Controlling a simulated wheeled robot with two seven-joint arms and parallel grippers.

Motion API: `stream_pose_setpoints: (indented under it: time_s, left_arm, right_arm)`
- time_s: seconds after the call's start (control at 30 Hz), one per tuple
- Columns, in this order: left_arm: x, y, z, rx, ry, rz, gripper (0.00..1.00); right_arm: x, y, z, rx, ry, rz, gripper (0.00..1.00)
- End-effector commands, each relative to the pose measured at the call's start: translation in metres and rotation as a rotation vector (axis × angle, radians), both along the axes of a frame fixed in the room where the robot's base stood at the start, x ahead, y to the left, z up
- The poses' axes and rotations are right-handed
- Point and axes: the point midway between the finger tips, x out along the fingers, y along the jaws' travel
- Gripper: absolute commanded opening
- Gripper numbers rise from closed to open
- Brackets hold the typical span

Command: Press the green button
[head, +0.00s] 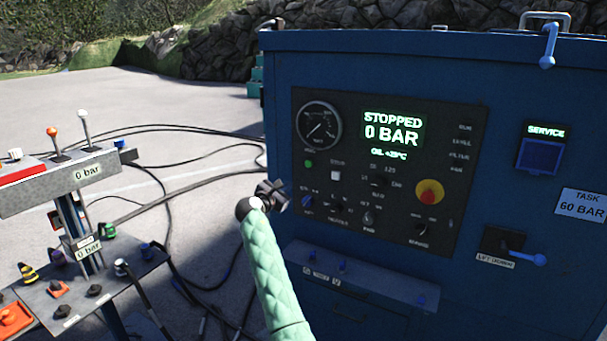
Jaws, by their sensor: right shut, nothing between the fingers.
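The small green button (308,163) is on the dark control panel (455,145) of the blue cabinet, below the round gauge (320,124). My right gripper (275,186) is shut and empty. Its arm, in a green quilted sleeve, comes up from the bottom of the picture. The gripper shows just below and to the left of the green button, in front of the panel's left edge. I cannot tell how far it is from the panel. The display (392,133) reads STOPPED, 0 BAR. My left gripper is not in view.
A white button (335,175), several knobs and a red emergency stop (430,191) on yellow sit near the green button. A ledge (350,275) with blue fittings juts out below the panel. A lever stand (60,183) is at left. Black hoses cross the ground.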

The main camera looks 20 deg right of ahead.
Motion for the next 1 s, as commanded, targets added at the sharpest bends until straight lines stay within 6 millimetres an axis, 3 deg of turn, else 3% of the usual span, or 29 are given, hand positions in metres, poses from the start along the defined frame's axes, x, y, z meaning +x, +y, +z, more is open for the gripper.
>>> stream_pose_setpoints:
  time_s: [0.2,0.4,1.0]
  left_arm:
    - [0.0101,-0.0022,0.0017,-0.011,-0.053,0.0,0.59]
    - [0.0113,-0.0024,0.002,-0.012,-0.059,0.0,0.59]
    - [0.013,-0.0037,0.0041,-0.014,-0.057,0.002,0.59]
  right_arm:
    - [0.0022,0.0017,0.0061,-0.184,0.188,0.019,0.0]
    - [0.0027,0.0022,0.0065,-0.259,0.282,0.024,0.0]
    - [0.0018,0.004,0.0053,-0.271,0.301,0.025,0.0]
